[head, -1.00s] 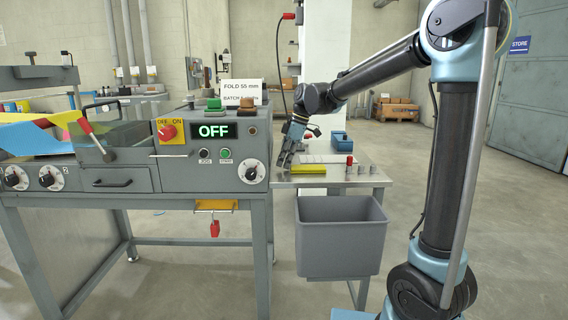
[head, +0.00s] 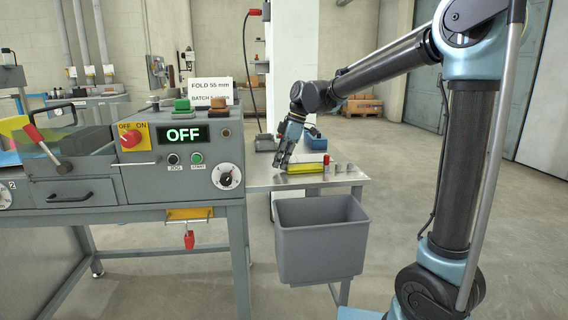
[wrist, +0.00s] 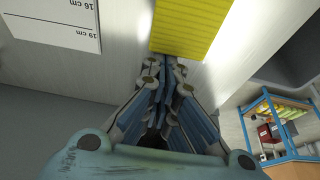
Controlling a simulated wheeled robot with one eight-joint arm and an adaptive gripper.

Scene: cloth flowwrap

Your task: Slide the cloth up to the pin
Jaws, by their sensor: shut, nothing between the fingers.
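The yellow cloth (head: 306,169) lies on the small metal side table. In the wrist view the cloth (wrist: 195,25) is a flat, ridged yellow strip just beyond my fingertips. A red-topped pin (head: 327,160) stands at the cloth's right end in the head view; any gap between them is too small to tell. My gripper (head: 279,166) points down at the cloth's left end. In the wrist view its fingers (wrist: 166,63) are shut and empty, at the cloth's near edge. Whether they touch the cloth, I cannot tell. The pin does not show in the wrist view.
Several short grey pegs (head: 338,168) stand right of the pin. A white ruled scale (wrist: 55,18) lies left of the cloth in the wrist view. A grey bin (head: 321,240) hangs at the table's front. The machine (head: 185,165) with its OFF display stands left.

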